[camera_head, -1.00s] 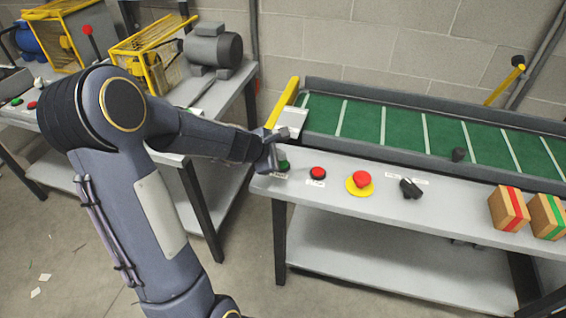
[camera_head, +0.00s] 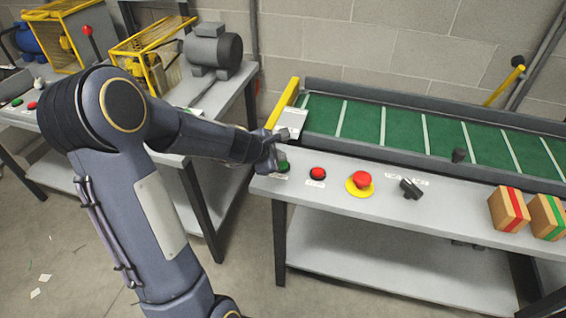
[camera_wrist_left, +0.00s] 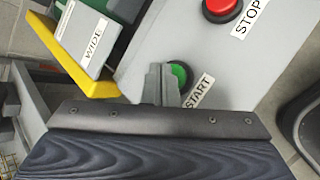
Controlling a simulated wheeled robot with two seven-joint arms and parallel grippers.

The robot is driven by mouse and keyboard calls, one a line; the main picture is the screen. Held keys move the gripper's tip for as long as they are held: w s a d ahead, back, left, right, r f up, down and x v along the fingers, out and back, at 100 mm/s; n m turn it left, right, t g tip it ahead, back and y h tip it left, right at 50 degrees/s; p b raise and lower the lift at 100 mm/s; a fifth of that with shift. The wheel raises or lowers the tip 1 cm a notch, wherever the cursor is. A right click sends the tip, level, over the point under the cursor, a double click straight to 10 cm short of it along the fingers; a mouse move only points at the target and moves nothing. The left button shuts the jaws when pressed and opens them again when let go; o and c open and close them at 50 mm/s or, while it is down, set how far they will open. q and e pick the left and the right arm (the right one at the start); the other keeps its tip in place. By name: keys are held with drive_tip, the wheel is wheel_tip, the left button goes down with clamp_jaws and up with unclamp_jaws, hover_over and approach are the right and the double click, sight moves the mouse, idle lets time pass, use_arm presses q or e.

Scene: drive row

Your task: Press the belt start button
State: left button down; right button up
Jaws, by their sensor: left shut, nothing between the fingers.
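The green start button (camera_head: 284,166) sits at the left end of the grey conveyor bench (camera_head: 335,203), beside my left gripper. It also shows in the left wrist view (camera_wrist_left: 179,73), partly hidden by the fingers, with a START label (camera_wrist_left: 198,92) beside it. My left gripper (camera_head: 275,158) is shut and empty. Its fingertips (camera_wrist_left: 162,68) appear right at the button's edge in the wrist view; I cannot tell whether they touch it. The red stop button (camera_head: 317,173) is to the right of the start button. My right gripper is not in view.
A red mushroom button on a yellow plate (camera_head: 360,182), a black switch (camera_head: 410,188) and striped boxes (camera_head: 508,209) stand along the bench front. The green belt (camera_head: 400,129) runs behind them. A yellow bar (camera_head: 284,103) rises at the belt's left end.

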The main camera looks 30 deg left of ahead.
use_arm(q)
drive_tip(key=shift+f, duration=0.1)
idle(0.5)
drive_tip(key=shift+f+b, duration=0.35)
drive_tip(key=shift+b, duration=0.15)
drive_tip(key=shift+f, duration=0.1)
idle(0.3)
drive_tip(key=shift+r+p, duration=0.45)
drive_tip(key=shift+r, duration=0.1)
drive_tip(key=shift+r, duration=0.1)
wheel_tip(320, 180, up, 6)
drive_tip(key=p, duration=0.5)
drive_tip(key=shift+p, duration=0.4)
